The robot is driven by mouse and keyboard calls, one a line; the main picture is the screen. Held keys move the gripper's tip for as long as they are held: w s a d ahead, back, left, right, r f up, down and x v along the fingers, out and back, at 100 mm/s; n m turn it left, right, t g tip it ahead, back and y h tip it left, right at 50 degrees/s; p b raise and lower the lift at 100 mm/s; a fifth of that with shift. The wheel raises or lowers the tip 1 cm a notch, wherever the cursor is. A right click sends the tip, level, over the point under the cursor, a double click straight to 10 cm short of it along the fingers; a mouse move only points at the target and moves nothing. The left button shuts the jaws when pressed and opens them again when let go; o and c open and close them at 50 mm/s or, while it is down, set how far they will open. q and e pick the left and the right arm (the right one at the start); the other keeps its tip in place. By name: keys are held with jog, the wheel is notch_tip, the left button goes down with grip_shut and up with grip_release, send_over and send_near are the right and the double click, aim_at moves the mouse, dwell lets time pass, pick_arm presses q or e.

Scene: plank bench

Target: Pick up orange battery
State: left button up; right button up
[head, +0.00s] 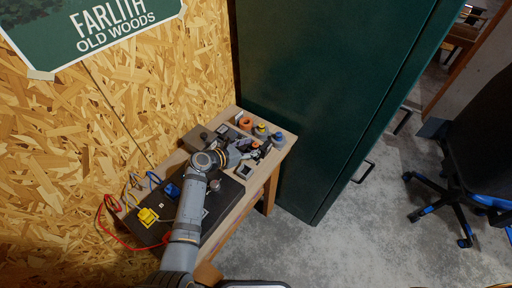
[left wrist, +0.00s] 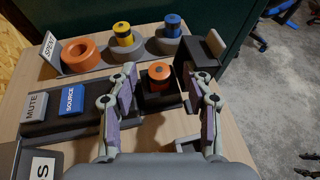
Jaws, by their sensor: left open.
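The orange battery (left wrist: 160,72) stands upright in a dark holder (left wrist: 160,100) in the left wrist view, its dark-centred top showing. My left gripper (left wrist: 160,84) is open, with one finger to each side of the battery in that view. Nothing is held, and I cannot tell how far the fingertips are above it. In the head view my left gripper (head: 247,152) is over the right end of the bench, and the orange battery (head: 255,144) shows small beside it. My right gripper is not in view.
Behind stand an orange ring-shaped socket (left wrist: 80,53) by a "SPENT" sign, a yellow battery (left wrist: 123,34) and a blue battery (left wrist: 173,26). A grey block (left wrist: 204,52) stands close on the right. "MUTE" (left wrist: 34,107) and blue "SOURCE" (left wrist: 72,99) blocks lie left. A green cabinet (head: 325,90) borders the bench.

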pick_arm(q)
jog(key=shift+w+f, duration=0.1)
jog(key=shift+w, duration=0.05)
jog(key=c, duration=1)
grip_shut()
